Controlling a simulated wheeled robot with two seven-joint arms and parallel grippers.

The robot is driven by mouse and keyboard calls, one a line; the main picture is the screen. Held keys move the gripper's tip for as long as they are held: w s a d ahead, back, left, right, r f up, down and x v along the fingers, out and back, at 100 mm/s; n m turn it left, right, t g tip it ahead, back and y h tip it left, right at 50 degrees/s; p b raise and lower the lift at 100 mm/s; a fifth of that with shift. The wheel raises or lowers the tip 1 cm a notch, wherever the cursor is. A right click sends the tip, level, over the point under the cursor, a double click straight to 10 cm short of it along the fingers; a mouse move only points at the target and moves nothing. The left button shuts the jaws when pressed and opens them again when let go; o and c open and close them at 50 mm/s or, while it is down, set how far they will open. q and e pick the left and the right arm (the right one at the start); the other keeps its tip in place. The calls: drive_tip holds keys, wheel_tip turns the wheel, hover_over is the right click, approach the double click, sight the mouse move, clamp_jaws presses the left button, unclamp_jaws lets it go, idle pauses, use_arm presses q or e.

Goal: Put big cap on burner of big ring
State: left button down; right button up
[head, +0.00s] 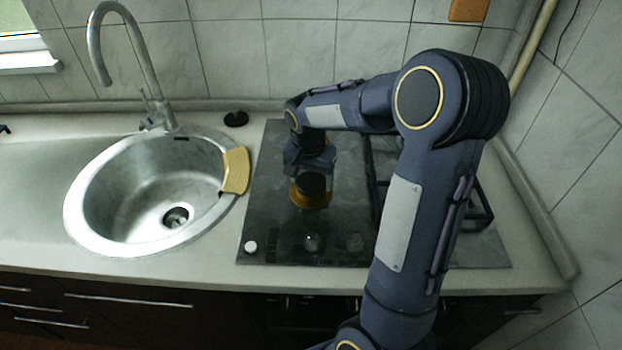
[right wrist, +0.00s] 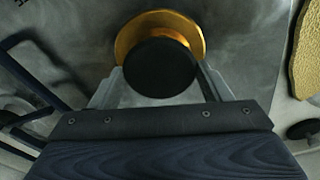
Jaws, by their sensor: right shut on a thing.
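The big cap is a black round disc (head: 312,184), held level by my right gripper (head: 311,174). In the right wrist view, the cap (right wrist: 160,66) sits between the two fingers of my right gripper (right wrist: 160,80), which is shut on it. A brass-coloured burner (head: 309,201) lies beneath the cap on the left side of the hob. In the right wrist view, the burner (right wrist: 160,19) shows around the cap's far side. I cannot tell whether the cap touches the burner. My left gripper is not in view.
The dark hob (head: 268,215) has black grates (head: 478,212) on its right, partly behind my right arm. A steel sink (head: 110,190) with a yellow cloth or sponge (head: 235,170) on its rim is to the left. A small black round thing (head: 236,118) lies behind it.

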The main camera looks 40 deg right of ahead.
sight(309, 186)
drive_tip(key=shift+f, duration=0.35)
drive_tip(key=shift+f, duration=0.15)
drive_tip(key=o, duration=1.1)
wheel_tip(309, 186, up, 12)
drive_tip(key=a, duration=0.1)
drive_tip(key=s+a+f+n+t+y, duration=0.1)
drive_tip(key=s+a+n, duration=0.2)
drive_tip(key=s+a, duration=0.2)
drive_tip(key=s+a+f+n+t+y, duration=0.1)
drive_tip(key=s+a+n+t+y, duration=0.1)
drive_tip(key=s+a, duration=0.3)
drive_tip(key=s+a+f+n+t+y, duration=0.1)
drive_tip(key=s+a+n, duration=0.3)
drive_tip(key=s, duration=0.6)
drive_tip(key=shift+a+n+t+y, duration=0.3)
drive_tip(key=shift+a+t+y, duration=0.1)
drive_tip(key=shift+a+y, duration=0.1)
